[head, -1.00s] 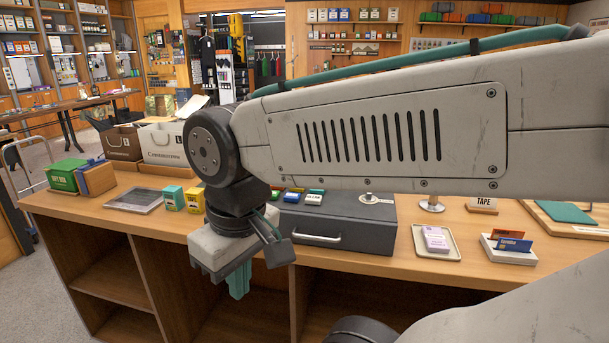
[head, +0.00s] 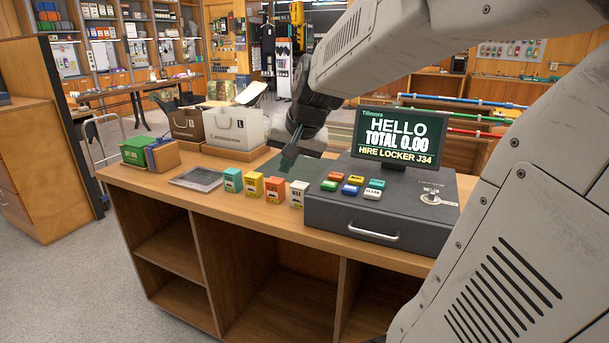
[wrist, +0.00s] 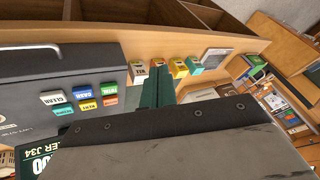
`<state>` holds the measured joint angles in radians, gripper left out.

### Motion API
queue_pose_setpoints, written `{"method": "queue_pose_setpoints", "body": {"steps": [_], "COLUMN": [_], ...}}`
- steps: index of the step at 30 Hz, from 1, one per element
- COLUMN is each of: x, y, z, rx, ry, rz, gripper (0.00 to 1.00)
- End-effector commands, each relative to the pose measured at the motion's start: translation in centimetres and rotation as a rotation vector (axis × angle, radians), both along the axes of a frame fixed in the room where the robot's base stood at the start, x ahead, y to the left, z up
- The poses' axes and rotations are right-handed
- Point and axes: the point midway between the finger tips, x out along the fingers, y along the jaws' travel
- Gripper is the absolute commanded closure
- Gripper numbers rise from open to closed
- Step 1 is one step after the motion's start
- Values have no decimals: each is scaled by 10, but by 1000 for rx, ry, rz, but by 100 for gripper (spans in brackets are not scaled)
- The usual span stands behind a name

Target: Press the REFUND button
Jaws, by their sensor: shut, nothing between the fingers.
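The till (head: 400,220) is a dark grey box with a drawer handle on the counter; it also fills the left of the wrist view (wrist: 30,75). Two rows of coloured buttons sit on its top. The back row has a red button (head: 335,176), a yellow one (head: 355,180) and a teal one (head: 376,184). The front row has green (head: 329,186), blue (head: 350,190) and white CLEAR (head: 372,194). I cannot read which is REFUND. My gripper (head: 288,163) is shut and empty, above the counter left of the till and apart from the buttons.
A screen (head: 400,137) reading HELLO, TOTAL 0.00, HIRE LOCKER J34 stands at the till's back. Several small boxes (head: 253,184) line the counter left of the till. Shopping bags (head: 235,129) stand behind, and a grey flat tray (head: 196,179) lies farther left.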

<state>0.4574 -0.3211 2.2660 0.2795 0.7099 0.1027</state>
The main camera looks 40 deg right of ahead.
Motion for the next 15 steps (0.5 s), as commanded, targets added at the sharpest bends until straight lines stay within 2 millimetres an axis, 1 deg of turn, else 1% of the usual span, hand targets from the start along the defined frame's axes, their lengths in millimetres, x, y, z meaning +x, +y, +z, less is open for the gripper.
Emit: {"method": "queue_pose_setpoints", "body": {"steps": [1,2,3,5,6,9,10,12,15], "x": [16,23,32,41,45,49,49,49,48], "y": [-36,-55,-80,-116,-138,-183,-193,-213,-228], "z": [0,1,2,3,3,2,1,2,1], "rx": [11,13,17,19,18,15,14,11,7], "ry": [-38,-65,-100,-145,-173,-226,-238,-262,-280], "rz": [-95,-145,-211,-300,-354,-463,-487,-532,-569], "gripper": [100,100,100,100,100,100,100,100,100]}}
